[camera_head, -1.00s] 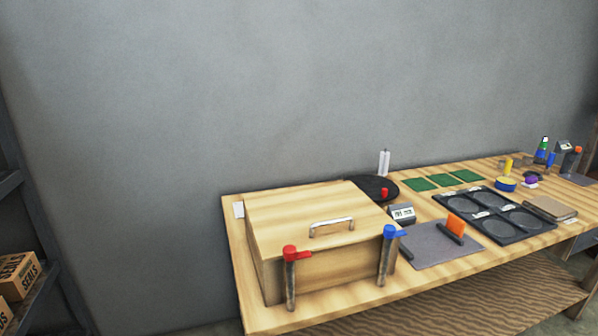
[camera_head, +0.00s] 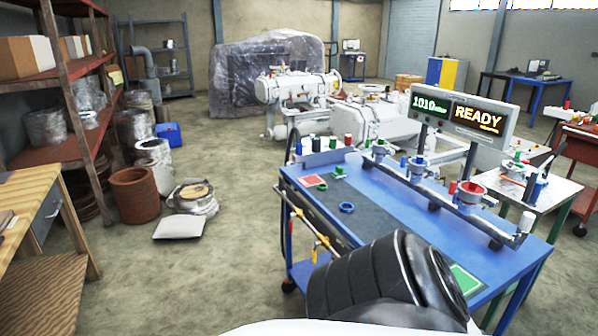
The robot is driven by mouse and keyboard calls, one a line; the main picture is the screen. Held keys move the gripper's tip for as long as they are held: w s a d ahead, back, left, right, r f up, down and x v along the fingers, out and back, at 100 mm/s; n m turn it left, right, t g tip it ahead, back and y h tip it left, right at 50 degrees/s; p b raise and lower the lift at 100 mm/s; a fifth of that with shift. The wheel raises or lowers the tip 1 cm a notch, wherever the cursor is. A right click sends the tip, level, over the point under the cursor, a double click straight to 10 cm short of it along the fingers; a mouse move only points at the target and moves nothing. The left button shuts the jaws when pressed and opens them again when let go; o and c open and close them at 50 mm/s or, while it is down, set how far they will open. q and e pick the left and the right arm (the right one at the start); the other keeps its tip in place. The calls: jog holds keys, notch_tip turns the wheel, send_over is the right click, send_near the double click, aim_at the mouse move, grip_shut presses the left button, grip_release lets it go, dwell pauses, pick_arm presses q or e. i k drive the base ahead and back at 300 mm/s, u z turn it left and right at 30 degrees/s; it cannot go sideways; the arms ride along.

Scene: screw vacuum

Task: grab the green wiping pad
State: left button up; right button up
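A flat green square (camera_head: 466,279) with a pale edge lies on the near right part of the blue table (camera_head: 520,248). A dark ribbed shape in the foreground stands close beside it in the picture and may cover part of it. I cannot tell from its look whether it is a wiping pad. A red square (camera_head: 313,180) with a pale edge lies at the table's left side, with a small green item (camera_head: 339,172) beside it. Neither of my grippers is in view.
A blue ring (camera_head: 347,208) lies on the table's dark strip. A rail with coloured valves and a READY display (camera_head: 478,118) stand on its far side. A wooden bench (camera_head: 40,215) is at the left edge. The floor between is mostly clear, with a pale sack (camera_head: 180,227).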

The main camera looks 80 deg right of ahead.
aim_at(339, 173)
jog(key=z, duration=1.25)
jog(key=i, duration=1.6)
jog(key=z, duration=2)
